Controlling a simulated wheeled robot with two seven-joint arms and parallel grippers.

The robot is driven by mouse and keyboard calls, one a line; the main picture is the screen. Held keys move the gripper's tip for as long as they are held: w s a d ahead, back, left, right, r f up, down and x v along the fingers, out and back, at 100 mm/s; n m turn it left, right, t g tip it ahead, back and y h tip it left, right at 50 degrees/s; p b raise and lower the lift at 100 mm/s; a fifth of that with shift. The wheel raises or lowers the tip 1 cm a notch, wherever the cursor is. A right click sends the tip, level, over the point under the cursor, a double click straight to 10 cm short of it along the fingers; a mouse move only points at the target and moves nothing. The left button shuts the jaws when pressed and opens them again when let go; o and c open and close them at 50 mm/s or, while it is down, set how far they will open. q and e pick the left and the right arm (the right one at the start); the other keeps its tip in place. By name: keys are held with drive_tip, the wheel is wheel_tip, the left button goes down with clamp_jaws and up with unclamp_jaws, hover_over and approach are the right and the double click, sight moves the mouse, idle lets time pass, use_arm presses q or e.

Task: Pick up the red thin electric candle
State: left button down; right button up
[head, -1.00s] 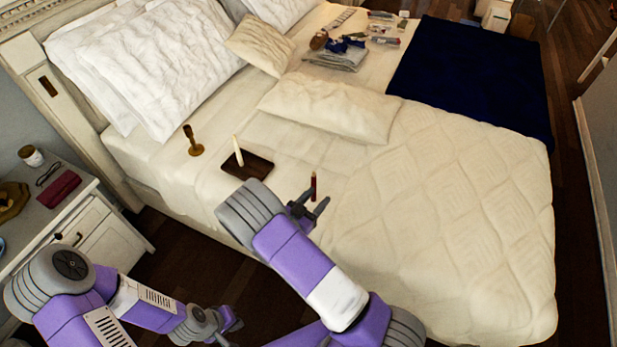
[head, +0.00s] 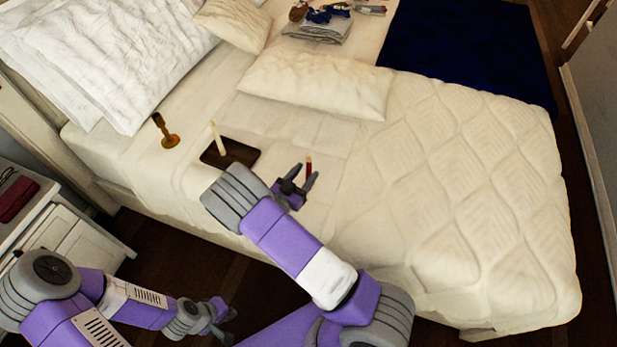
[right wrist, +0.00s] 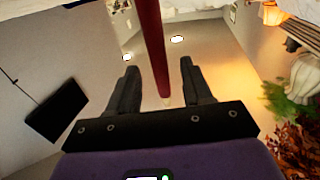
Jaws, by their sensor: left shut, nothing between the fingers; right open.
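The red thin electric candle (head: 309,165) stands upright on the bed at my right gripper (head: 305,174). In the right wrist view, the candle (right wrist: 151,40) comes down from the top edge, and its pale tip lies between the two fingers in the picture. My right gripper (right wrist: 158,66) is open, with a gap on both sides of the candle. I cannot tell how deep the candle sits between the fingers. In the head view the gripper hides the candle's lower part. My left gripper (head: 229,324) is shut and empty, low beside the bed.
A white candle (head: 218,139) stands on a dark tray (head: 240,157) left of my right gripper. A pillow (head: 315,82) lies behind. The quilted bed (head: 450,190) is clear to the right.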

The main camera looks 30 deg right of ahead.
sight(307, 171)
drive_tip(key=b+x, duration=0.1)
drive_tip(key=x, duration=0.3)
drive_tip(key=shift+w+d+f, duration=0.1)
drive_tip(key=shift+w+d, duration=0.1)
drive_tip(key=shift+d, duration=0.05)
drive_tip(key=shift+c, duration=0.2)
clamp_jaws()
